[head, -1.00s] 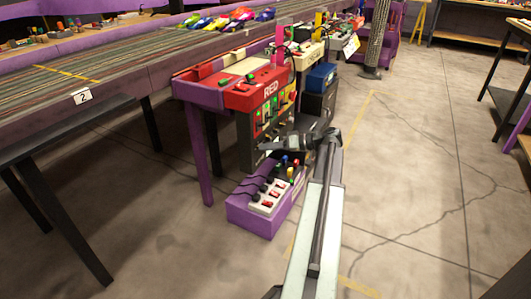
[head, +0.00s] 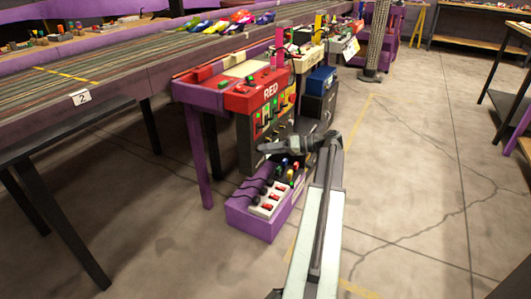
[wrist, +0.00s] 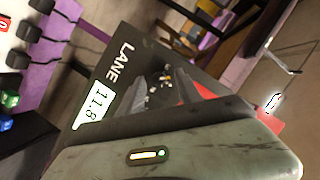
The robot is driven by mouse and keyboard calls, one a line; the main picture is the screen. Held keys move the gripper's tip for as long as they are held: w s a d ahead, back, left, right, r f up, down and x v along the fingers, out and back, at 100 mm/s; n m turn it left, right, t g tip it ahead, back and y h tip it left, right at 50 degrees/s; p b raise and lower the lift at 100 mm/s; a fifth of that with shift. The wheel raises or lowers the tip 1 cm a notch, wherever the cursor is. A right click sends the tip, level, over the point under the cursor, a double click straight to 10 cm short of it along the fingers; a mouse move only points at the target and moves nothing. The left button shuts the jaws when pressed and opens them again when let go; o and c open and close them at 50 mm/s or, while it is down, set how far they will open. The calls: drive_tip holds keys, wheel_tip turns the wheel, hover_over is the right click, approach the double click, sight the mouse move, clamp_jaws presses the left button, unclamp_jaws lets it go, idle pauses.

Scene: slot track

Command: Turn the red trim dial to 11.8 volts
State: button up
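The RED lane station (head: 255,97) stands beside the track, with a dark panel of switches and lights under its red top. My gripper (head: 262,148) reaches left to the lower part of this panel. In the wrist view, the dark panel carries the word LANE (wrist: 118,62) and a lit readout (wrist: 90,108) showing 11.8. My gripper's two fingers (wrist: 166,92) point at the panel, with a gap between them and small pale marks beyond. I cannot make out the red trim dial clearly; red surfaces show beside and behind the right finger.
A purple box with a white power strip (head: 268,208) and plugs sits on the floor below my gripper. Dark and blue boxes (head: 322,78) stand behind the station. The concrete floor to the right is free.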

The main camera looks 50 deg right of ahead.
drive_tip(key=p+v, duration=0.2)
drive_tip(key=v, duration=0.5)
drive_tip(key=shift+s+d, duration=0.2)
drive_tip(key=shift+s, duration=0.15)
